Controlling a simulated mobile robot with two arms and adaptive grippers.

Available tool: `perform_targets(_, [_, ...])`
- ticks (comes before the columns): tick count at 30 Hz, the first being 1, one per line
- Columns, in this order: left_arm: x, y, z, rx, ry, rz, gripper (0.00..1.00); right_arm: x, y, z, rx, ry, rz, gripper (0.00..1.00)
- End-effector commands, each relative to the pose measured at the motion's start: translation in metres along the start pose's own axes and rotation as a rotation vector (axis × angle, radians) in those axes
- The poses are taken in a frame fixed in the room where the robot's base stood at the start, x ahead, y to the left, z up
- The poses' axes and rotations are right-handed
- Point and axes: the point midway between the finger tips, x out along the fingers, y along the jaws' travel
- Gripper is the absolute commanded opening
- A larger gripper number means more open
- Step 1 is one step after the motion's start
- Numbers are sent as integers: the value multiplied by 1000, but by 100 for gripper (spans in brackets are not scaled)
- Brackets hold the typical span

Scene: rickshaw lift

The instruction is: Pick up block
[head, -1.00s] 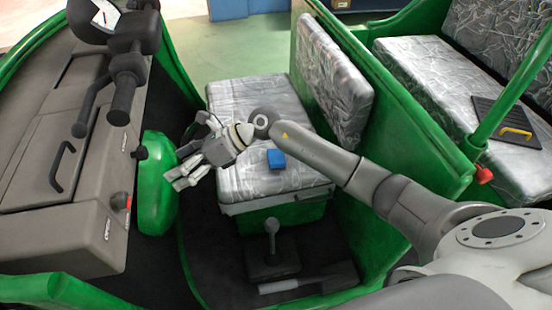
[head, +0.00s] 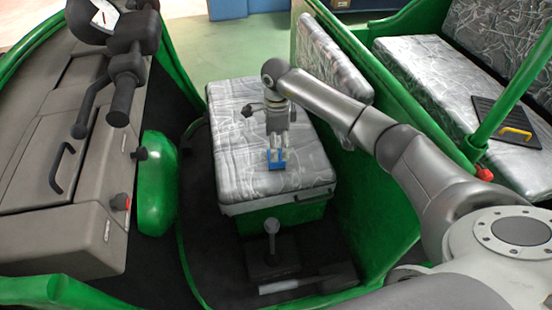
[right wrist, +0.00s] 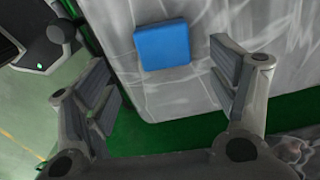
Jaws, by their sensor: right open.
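The blue block (head: 275,166) lies on the silver driver's seat (head: 237,100), near its front edge. It also shows in the right wrist view (right wrist: 162,45), flat on the wrinkled seat cover. My right gripper (head: 277,154) points down at the block, with its fingers in front of part of it. In the right wrist view my right gripper (right wrist: 163,85) is open and empty. The block shows beyond the gap between its fingers, and I see no finger touching it. My left gripper is not in view.
A grey dashboard (head: 45,165) and handlebar (head: 127,75) stand at the left. The seat's backrest (head: 335,60) and a green side wall stand at the right. A lever (head: 271,235) rises in front of the seat. A rear bench (head: 430,75) holds a dark board.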

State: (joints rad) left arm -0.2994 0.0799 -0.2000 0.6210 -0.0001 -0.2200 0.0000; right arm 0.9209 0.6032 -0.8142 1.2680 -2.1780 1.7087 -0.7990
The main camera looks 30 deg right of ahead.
Motion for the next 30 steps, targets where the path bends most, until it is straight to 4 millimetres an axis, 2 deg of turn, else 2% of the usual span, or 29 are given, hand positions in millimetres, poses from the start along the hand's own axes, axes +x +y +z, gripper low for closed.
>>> perform_targets(8, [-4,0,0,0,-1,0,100,24,-1,2,1,-3,3,80])
perform_targets(15, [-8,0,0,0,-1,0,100,58,-4,2,2,-3,2,80])
perform_targets(19, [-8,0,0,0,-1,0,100,66,-5,2,1,-3,0,80])
perform_targets(25, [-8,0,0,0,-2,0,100,66,-5,2,1,-3,-1,80])
perform_targets(30, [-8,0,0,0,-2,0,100,66,-5,2,1,-3,-1,60])
